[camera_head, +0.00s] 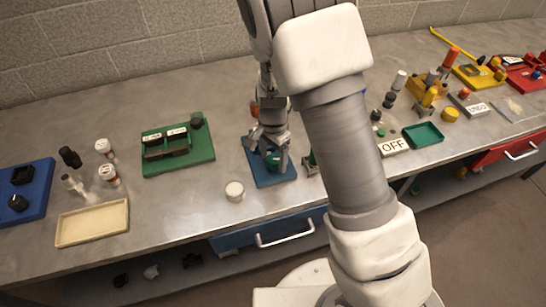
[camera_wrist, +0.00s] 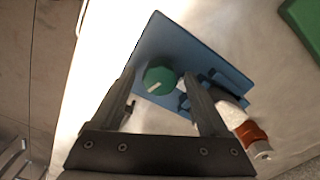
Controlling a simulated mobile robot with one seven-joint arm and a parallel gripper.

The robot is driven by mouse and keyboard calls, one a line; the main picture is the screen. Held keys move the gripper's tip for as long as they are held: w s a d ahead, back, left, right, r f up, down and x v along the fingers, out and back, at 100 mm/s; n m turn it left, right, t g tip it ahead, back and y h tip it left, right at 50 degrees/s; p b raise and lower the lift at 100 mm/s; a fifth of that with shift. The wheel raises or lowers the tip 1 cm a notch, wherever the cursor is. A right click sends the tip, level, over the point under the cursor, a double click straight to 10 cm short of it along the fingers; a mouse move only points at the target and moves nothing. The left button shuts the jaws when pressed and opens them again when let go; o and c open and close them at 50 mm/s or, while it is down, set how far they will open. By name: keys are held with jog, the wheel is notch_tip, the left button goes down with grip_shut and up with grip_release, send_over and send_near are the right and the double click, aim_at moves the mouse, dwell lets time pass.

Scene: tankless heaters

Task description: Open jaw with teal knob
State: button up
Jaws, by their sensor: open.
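The teal knob (camera_wrist: 160,80) is a round dial with a pale mark line. It sits on a blue base plate (camera_wrist: 165,45), near one edge of the plate. In the head view the blue plate (camera_head: 262,176) lies on the bench and the teal knob (camera_head: 272,161) shows partly below my gripper. My gripper (camera_head: 268,148) is over the plate. In the wrist view my gripper (camera_wrist: 162,85) is open, with one finger on each side of the knob; I cannot tell whether they touch it. A dark jaw part (camera_wrist: 190,100) on the plate is partly hidden by the right finger.
An OFF block (camera_head: 393,146) and green tray (camera_head: 423,135) are to the right. A blue drawer (camera_head: 225,243) is below.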

grip_shut()
dwell(0.4)
